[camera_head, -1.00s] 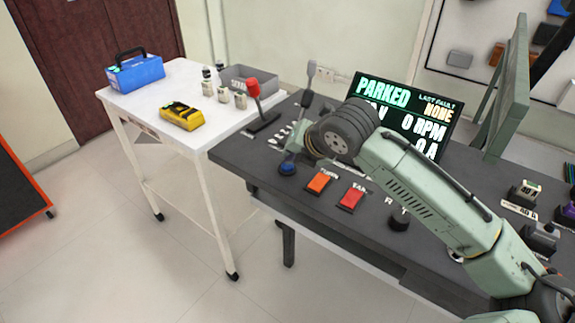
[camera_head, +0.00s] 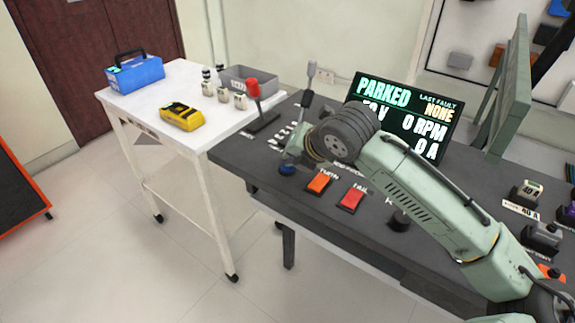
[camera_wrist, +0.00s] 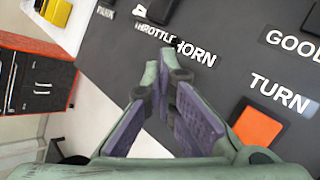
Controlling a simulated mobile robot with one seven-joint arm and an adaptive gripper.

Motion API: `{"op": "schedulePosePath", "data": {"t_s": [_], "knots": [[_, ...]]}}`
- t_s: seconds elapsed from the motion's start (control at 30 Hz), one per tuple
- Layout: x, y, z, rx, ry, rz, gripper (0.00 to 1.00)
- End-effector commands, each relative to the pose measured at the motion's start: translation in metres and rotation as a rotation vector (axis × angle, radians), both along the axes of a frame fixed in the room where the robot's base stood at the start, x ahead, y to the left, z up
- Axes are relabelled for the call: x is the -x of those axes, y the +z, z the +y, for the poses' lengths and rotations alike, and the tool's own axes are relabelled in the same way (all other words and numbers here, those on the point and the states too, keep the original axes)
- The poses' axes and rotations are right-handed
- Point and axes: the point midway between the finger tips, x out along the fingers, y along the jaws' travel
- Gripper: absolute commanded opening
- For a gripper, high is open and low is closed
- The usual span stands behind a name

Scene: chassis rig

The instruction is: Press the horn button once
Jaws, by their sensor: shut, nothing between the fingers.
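The horn button is a round blue button (camera_head: 287,169) at the near left edge of the dark bench. My gripper (camera_head: 291,158) is right over it in the head view and covers its upper part. In the wrist view my gripper (camera_wrist: 165,72) is shut and empty, its fingertips just below-left of the HORN label (camera_wrist: 195,52). The button cannot be made out there, behind the fingers. I cannot tell whether the fingertips touch it.
An orange TURN button (camera_head: 319,182) and a red button (camera_head: 351,199) sit to the right, with a black knob (camera_head: 399,219) beyond. A red-topped lever (camera_head: 254,90) stands behind. The screen (camera_head: 405,115) reads PARKED, last fault NONE. A white cart (camera_head: 150,100) adjoins at left.

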Motion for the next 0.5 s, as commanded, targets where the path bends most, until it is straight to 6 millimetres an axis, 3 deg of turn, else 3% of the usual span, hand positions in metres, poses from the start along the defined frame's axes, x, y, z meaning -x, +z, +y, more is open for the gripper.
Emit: {"op": "schedulePosePath", "data": {"t_s": [0.5], "knots": [[0.0, 0.017, 0.001, -0.001, 0.001, 0.0, 0.0]]}}
